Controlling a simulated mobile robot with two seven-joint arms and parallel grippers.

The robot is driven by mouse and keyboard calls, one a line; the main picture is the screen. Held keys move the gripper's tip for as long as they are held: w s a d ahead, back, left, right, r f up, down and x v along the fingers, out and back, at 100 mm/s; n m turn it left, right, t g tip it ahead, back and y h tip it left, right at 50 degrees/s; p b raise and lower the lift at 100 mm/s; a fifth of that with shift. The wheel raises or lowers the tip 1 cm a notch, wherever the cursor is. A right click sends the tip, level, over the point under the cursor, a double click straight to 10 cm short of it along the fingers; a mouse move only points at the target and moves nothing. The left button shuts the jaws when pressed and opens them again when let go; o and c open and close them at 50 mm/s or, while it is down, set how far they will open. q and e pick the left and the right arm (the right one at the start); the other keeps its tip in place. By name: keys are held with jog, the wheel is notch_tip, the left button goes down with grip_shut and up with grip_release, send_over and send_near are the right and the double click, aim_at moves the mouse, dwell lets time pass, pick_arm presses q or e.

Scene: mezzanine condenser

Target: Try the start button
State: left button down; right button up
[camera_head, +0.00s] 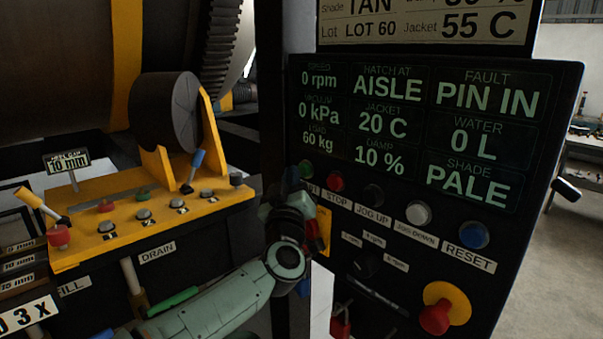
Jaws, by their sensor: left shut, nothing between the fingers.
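The black control panel (545,150) stands in front of me, with a row of buttons under its display. The green start button (306,169) is at the left end of the row, beside the red stop button (336,181). Its label is partly hidden by my gripper. My left gripper (291,184) is shut and empty, reaching up to just left of and below the start button. I cannot tell whether it touches the button. The display (415,130) reads 0 rpm, hatch at AISLE and fault PIN IN. My right gripper is not in view.
Right of stop are a black button (373,195), a white one (418,213) and blue reset (473,235). A red mushroom knob (436,318) on yellow sits below. A yellow lever bench (165,215) stands left. A dark handle (566,189) sticks out right.

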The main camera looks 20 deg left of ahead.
pick_arm(q)
jog(key=shift+s+a, duration=0.15)
jog(key=shift+s, duration=0.25)
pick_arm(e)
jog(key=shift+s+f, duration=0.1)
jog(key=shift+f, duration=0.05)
pick_arm(q)
jog(key=shift+s+a+b, duration=0.3)
jog(key=shift+s+a, duration=0.05)
jog(key=shift+s, duration=0.4)
jog(key=shift+s+a+b, duration=0.3)
jog(key=shift+s, duration=0.5)
jog(key=shift+s+a+b, duration=0.3)
jog(key=shift+s+a, duration=0.05)
jog(key=shift+s, duration=0.4)
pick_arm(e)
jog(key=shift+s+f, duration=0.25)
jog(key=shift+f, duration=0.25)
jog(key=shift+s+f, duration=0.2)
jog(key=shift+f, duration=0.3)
